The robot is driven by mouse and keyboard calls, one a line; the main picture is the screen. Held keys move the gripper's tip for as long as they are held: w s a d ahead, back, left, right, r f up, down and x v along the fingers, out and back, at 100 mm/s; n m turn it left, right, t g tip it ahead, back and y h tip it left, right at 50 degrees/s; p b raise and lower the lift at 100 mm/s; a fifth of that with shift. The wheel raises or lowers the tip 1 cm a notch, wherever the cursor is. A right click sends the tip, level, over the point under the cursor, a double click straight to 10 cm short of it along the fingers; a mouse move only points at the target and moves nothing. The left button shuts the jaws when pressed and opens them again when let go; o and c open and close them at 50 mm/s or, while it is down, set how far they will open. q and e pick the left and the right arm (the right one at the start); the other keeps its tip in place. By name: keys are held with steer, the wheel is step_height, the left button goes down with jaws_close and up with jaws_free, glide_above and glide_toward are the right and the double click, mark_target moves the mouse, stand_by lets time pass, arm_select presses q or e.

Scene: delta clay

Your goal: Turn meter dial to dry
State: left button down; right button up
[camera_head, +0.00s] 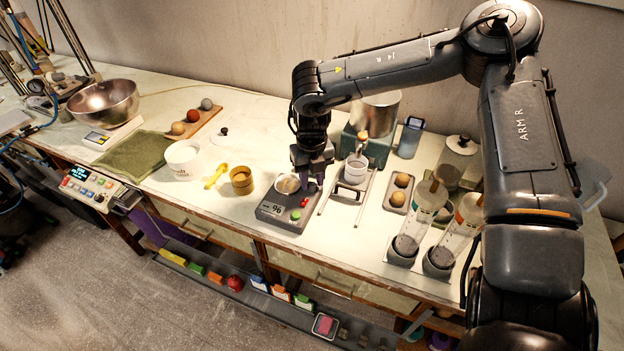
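A grey meter (270,209) with a display that seems to read 96 sits near the front edge of the bench. A small round dish (287,185) is on its upper part, and a green button and a red button are on its right side. I cannot make out a dial or its markings. My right gripper (312,180) points down at the meter's back right corner, close beside the dish. Its fingers overlap the meter there, so contact and finger gap are unclear. My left gripper is not in view.
A yellow-brown cup (242,180) and a white tub (183,158) stand left of the meter. A white cup on a wire stand (352,180) is close on the right. Glass cylinders (418,215) stand farther right. The bench front edge runs just below the meter.

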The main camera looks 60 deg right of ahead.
mark_target(312, 184)
step_height(312, 184, up, 10)
steer(key=p, duration=0.2)
stand_by(0.6)
